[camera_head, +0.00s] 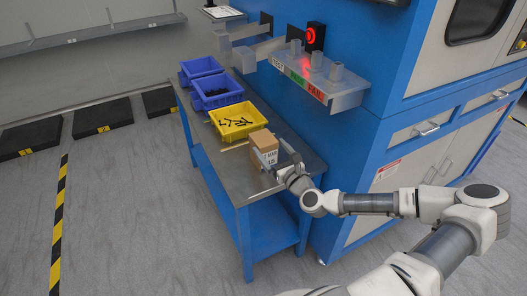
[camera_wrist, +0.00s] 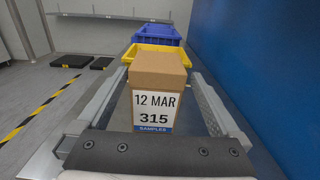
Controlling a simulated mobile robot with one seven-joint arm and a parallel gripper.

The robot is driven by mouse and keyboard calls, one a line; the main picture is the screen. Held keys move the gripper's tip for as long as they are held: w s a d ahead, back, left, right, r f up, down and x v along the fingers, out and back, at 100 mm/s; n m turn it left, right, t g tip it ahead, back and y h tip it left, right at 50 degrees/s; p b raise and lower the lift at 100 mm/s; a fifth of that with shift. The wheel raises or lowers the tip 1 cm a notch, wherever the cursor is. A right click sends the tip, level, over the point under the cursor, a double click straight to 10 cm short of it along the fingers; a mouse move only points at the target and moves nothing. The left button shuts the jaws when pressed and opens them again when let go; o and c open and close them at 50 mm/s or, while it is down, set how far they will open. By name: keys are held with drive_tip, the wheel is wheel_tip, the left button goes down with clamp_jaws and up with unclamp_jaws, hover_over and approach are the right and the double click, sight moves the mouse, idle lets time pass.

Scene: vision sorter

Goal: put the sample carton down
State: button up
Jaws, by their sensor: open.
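The sample carton (camera_head: 263,148) is a small brown box standing upright on the grey top of the blue bench (camera_head: 222,173), near its front half. In the wrist view the carton (camera_wrist: 157,75) stands between the two fingers, its white label reading "12 MAR 315 SAMPLES" facing me. My gripper (camera_wrist: 155,97) is open, with a finger on each side of the carton.
A yellow bin (camera_head: 238,122) with dark parts stands just behind the carton. Two blue bins (camera_head: 216,93) stand farther back. The blue machine (camera_head: 345,140) rises along the bench's right side, with a shelf (camera_head: 318,84) marked TEST and FAIL overhead. The bench's near end is bare.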

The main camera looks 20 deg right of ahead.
sight(263, 141)
drive_tip(key=w, duration=0.3)
drive_tip(key=w+b, duration=0.1)
drive_tip(key=shift+w+a, duration=0.25)
drive_tip(key=shift+w, duration=0.15)
drive_tip(key=c, duration=1.4)
clamp_jaws()
drive_tip(key=shift+r, duration=0.1)
